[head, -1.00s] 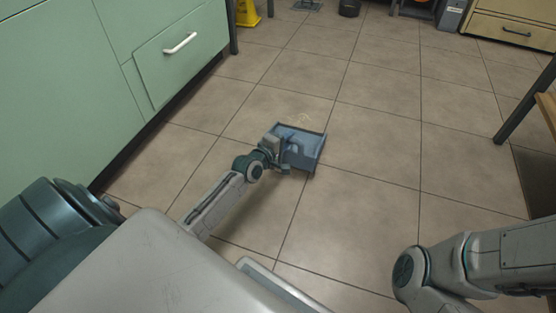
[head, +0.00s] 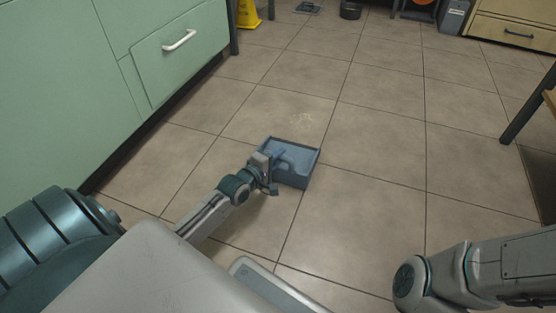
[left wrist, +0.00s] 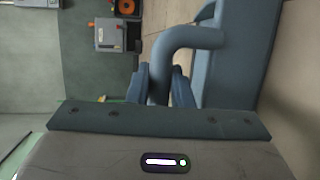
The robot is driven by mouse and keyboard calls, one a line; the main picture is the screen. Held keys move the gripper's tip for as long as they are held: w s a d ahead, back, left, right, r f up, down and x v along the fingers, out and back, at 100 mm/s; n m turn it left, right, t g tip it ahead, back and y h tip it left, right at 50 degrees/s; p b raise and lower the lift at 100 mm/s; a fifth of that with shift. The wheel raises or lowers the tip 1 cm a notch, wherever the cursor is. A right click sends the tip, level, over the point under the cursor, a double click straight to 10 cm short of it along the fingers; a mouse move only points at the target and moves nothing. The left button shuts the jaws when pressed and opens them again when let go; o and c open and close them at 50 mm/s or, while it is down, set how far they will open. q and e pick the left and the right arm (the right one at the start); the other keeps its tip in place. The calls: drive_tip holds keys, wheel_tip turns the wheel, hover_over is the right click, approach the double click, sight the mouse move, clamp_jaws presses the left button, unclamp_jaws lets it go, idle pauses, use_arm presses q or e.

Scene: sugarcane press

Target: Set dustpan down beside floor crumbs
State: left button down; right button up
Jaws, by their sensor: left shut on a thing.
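The blue dustpan (head: 296,172) is low over or on the tiled floor, near the middle of the head view; I cannot tell whether it touches. My left gripper (head: 272,168) is shut on its handle. In the left wrist view the curved handle (left wrist: 188,38) runs between the fingers (left wrist: 166,84), with the pan (left wrist: 240,60) to the right. Pale crumbs (head: 301,118) lie on the floor just beyond the dustpan's far edge, with a small gap between. My right arm shows at the lower right, but its gripper is out of view.
Green cabinets (head: 100,70) line the left side. A yellow object (head: 248,14), a dark bin (head: 350,9) and a wooden drawer unit (head: 510,30) stand at the back. A table leg (head: 525,115) is at the right. The floor around the dustpan is clear.

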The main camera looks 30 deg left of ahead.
use_arm(q)
drive_tip(key=c, duration=1.3)
unclamp_jaws()
drive_tip(key=s+a+r+p, duration=0.1)
drive_tip(key=s+r+p, duration=0.1)
drive_tip(key=s+p, duration=0.6)
drive_tip(key=s, duration=0.3)
drive_tip(key=shift+s, duration=0.4)
